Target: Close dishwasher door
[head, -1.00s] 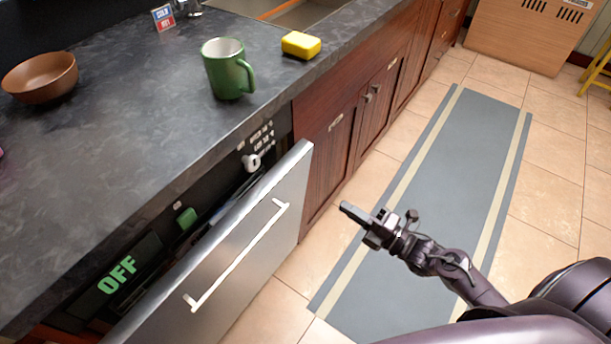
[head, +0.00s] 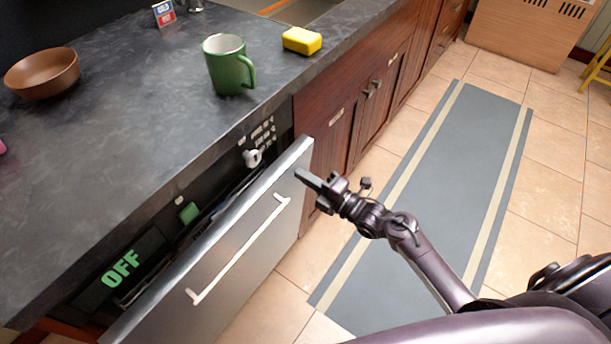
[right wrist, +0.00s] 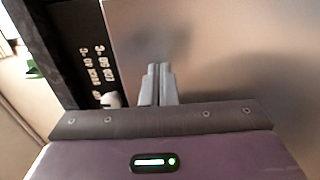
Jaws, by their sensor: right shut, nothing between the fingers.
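The dishwasher door (head: 225,262) is a silver panel with a long bar handle (head: 240,252). It stands ajar, its top edge tilted out from the black control panel (head: 190,212), which reads OFF in green. My right gripper (head: 300,174) is shut and empty, its fingertips at the outer face of the door near the top right corner, beyond the handle's upper end. In the right wrist view the shut fingers (right wrist: 158,84) point at the door's metal face (right wrist: 220,50); I cannot tell whether they touch it. My left gripper is not in view.
On the dark countertop (head: 130,140) above stand a green mug (head: 226,70), a brown bowl (head: 40,74) and a yellow sponge (head: 302,41). Wooden cabinets (head: 335,135) run on to the right. A grey floor mat (head: 450,180) lies on clear tiled floor.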

